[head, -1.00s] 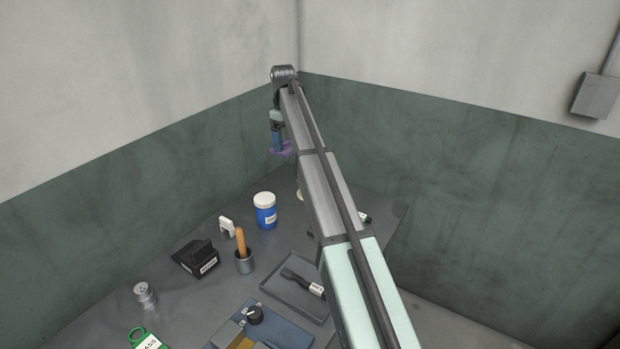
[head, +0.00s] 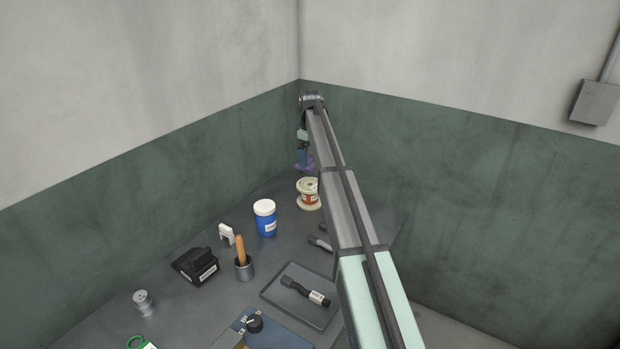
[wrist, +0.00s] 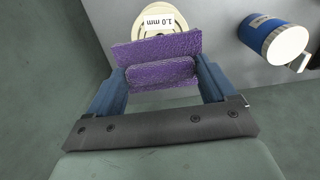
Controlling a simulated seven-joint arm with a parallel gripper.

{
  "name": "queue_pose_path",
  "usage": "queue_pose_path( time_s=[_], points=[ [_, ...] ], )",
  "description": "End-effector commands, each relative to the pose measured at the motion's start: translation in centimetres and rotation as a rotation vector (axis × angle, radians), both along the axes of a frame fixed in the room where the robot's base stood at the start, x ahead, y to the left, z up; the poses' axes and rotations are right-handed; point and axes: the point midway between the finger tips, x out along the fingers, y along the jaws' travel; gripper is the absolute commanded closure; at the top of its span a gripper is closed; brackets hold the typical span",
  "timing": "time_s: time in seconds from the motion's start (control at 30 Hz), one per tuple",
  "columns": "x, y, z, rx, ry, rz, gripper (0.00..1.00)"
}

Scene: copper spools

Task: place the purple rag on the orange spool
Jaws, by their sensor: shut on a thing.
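My gripper (head: 304,162) is shut on the purple rag (head: 303,168), high above the back of the bench. In the wrist view, the rag (wrist: 165,47) is a folded, textured piece pinched between the blue fingers (wrist: 160,75). The orange spool (head: 308,197) has cream flanges and an orange middle with a label. It stands upright on the bench, below the rag in the head view. In the wrist view, the spool (wrist: 151,21) shows a cream flange and a "1.0 mm" label, partly hidden behind the rag. The rag looks apart from it.
A blue jar with a white lid (head: 265,217) stands left of the spool. Nearby are a white clip-like item (head: 227,234), a black device (head: 194,262), a cup with a wooden handle (head: 243,266) and a tray (head: 318,316) holding a black tool.

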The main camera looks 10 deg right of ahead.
Motion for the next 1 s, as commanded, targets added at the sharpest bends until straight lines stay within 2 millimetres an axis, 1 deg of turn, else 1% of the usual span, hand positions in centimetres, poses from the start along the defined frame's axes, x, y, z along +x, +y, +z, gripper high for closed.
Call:
queue_pose_path(
  time_s=[0.03, 0.2, 0.43, 0.6, 0.7, 1.0],
  points=[
    [-0.1, 0.0, -1.0, 0.0, 0.003, 0.0, 0.46],
    [-0.1, 0.0, -3.6, 0.0, 0.001, 0.0, 0.46],
    [-0.1, 0.0, -5.3, 0.0, 0.001, 0.0, 0.46],
    [-0.1, 0.0, -7.4, 0.0, 0.003, 0.0, 0.46],
    [0.0, 0.0, -8.1, 0.0, 0.001, 0.0, 0.46],
    [0.0, 0.0, -8.2, 0.0, 0.0, 0.0, 0.46]
  ],
)
